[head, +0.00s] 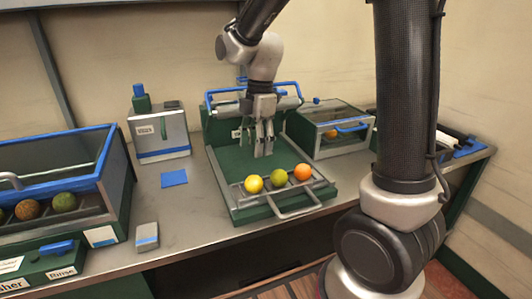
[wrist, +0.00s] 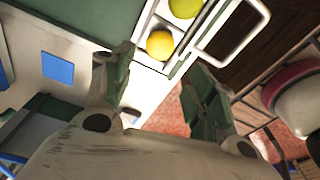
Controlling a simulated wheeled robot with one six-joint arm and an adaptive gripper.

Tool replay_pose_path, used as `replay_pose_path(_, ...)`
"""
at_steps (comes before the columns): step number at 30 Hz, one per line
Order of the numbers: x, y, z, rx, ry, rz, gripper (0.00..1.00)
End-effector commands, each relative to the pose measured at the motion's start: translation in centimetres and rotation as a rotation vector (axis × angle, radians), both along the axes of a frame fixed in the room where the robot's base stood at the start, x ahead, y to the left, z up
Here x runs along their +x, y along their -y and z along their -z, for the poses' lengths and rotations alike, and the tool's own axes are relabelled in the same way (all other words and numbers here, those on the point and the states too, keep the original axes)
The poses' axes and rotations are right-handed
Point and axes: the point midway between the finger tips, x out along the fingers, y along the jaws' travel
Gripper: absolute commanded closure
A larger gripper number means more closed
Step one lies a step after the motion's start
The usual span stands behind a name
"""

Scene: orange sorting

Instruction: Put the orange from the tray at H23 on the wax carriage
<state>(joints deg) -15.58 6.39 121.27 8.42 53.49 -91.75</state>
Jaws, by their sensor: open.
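My gripper (head: 263,150) points down over the green bed of the middle machine, behind a row of fruit. Its fingers are apart and empty; they also show in the wrist view (wrist: 160,75). A metal rack (head: 238,191) with a looped handle at the front of this machine holds a yellow fruit (head: 253,184), a green-yellow fruit (head: 279,177) and an orange one (head: 302,172). In the wrist view two fruits show, one yellow-orange (wrist: 160,44) beyond the fingertips. I cannot read a label H23 or tell which part is the wax carriage.
At the left, a blue-rimmed washer (head: 60,139) holds dark orange and green fruits. A grey box (head: 160,133), a blue square (head: 174,178) and a small grey block (head: 147,237) stand or lie between. A clear-lidded box (head: 335,128) with a blue handle is at the right.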

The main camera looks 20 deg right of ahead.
Motion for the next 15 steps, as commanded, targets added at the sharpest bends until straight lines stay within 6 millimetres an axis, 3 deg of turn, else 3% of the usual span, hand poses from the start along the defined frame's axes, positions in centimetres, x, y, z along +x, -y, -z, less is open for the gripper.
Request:
replay_pose_path(5,-0.4,0.5,-0.9,-0.001,0.008,0.042,0.43)
replay_pose_path(8,-1.9,2.3,-2.8,-0.003,0.033,0.202,0.43)
replay_pose_path(11,-4.9,5.0,-5.6,0.003,0.075,0.487,0.43)
replay_pose_path(15,-10.4,9.0,-8.5,0.046,0.134,0.969,0.43)
